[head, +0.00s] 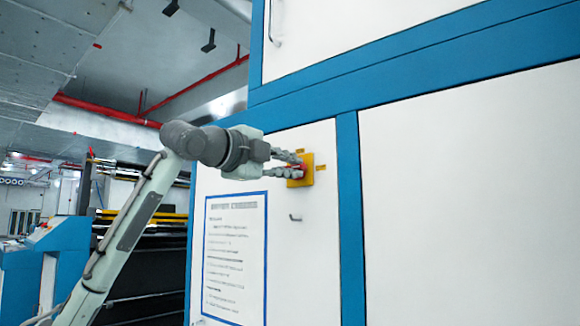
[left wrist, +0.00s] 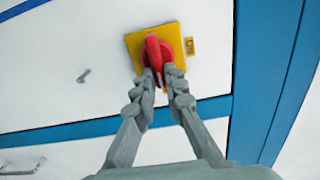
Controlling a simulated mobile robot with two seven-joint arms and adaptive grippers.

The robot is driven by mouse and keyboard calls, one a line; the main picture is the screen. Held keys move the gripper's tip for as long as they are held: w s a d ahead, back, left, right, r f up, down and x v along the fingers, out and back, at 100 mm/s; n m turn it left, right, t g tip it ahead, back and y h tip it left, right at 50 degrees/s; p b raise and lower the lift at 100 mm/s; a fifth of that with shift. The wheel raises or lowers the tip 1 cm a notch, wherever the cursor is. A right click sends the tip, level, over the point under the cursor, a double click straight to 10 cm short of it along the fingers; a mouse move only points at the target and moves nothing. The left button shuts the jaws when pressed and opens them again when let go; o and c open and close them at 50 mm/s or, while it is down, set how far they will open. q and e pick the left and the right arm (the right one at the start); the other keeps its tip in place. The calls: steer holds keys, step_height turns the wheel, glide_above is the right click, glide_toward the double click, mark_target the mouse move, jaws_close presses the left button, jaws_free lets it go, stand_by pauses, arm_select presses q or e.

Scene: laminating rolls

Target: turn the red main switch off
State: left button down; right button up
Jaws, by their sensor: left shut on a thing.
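The red main switch (left wrist: 153,45) is a red rotary knob on a square yellow plate (left wrist: 176,32), fixed to a white cabinet panel. In the left wrist view its handle stands roughly upright in the picture. My left gripper (left wrist: 168,70) is shut on the lower part of the handle, with a finger on each side. In the head view the left gripper (head: 297,165) reaches the yellow plate (head: 308,178) from the left, and the fingers hide most of the red knob (head: 299,172). My right gripper is not in view.
The white cabinet door (head: 310,260) has a small handle (head: 295,218) and a blue-framed notice (head: 235,255) below my arm. Blue frame strips (head: 350,220) border the panel. Machinery with rollers (head: 150,255) stands at the left.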

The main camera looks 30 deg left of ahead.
arm_select(q)
steer(key=c, duration=1.6)
jaws_free()
steer(key=s, duration=0.8)
steer(key=s+a, duration=0.1)
steer(key=s, duration=0.3)
steer(key=shift+f, duration=0.1)
